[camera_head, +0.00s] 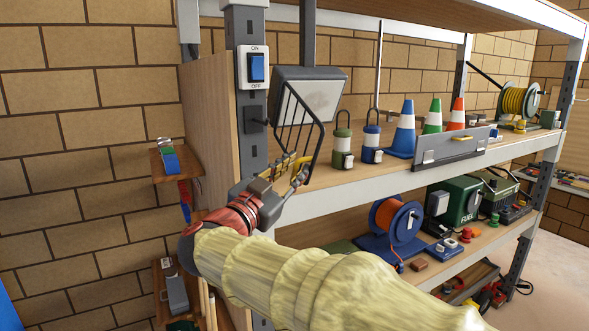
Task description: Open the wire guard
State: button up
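The wire guard (299,122) is a dark frame with several thin parallel bars. It stands at the front of a grey box-shaped lamp (318,96) with a pale face, above the upper shelf. The guard's bars slant across the lamp's lower left part, and its lower end reaches down to my gripper. My gripper (292,172), grey with yellowish parts, is at the guard's lower end. The fingers overlap the bars in the picture; whether they touch or grip the wire cannot be made out. The guard's hinge is not clearly visible.
A blue ON/OFF switch (257,67) is on the post left of the lamp. Green (342,146) and blue (371,144) lanterns and small cones (403,128) stand close right on the shelf (400,174). A cable reel (393,220) sits below.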

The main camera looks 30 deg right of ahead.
jog(key=v, duration=1.2)
